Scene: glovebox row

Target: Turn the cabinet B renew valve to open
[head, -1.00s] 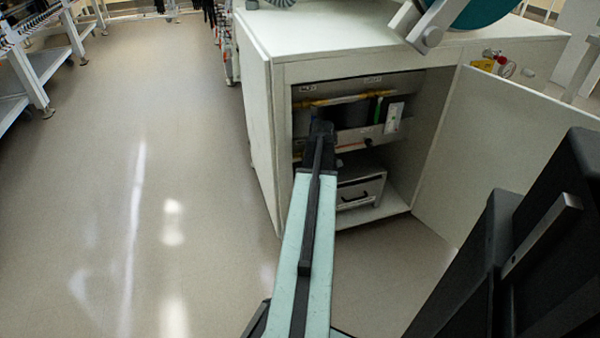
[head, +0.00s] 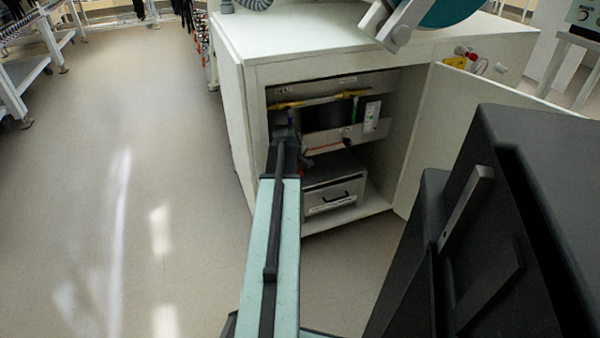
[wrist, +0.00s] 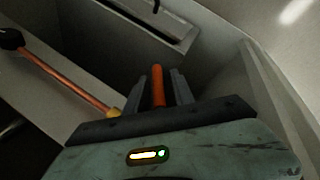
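My gripper (wrist: 161,92) is inside the open cabinet (head: 330,55). Its two fingers stand on either side of an orange bar (wrist: 158,84), apart from each other with narrow gaps visible beside the bar. The bar looks like a valve handle, but no readable label confirms which valve it is. In the head view my gripper (head: 287,132) is dark and partly hides the left end of the pipework. A yellow handle (head: 285,105) shows just above it, and another yellow part (head: 353,93) lies to the right on the upper pipe.
A copper pipe (wrist: 65,75) with a black knob (wrist: 11,38) runs beside my gripper. A grey box with a handle (head: 335,193) sits on the cabinet floor. Clear floor lies left.

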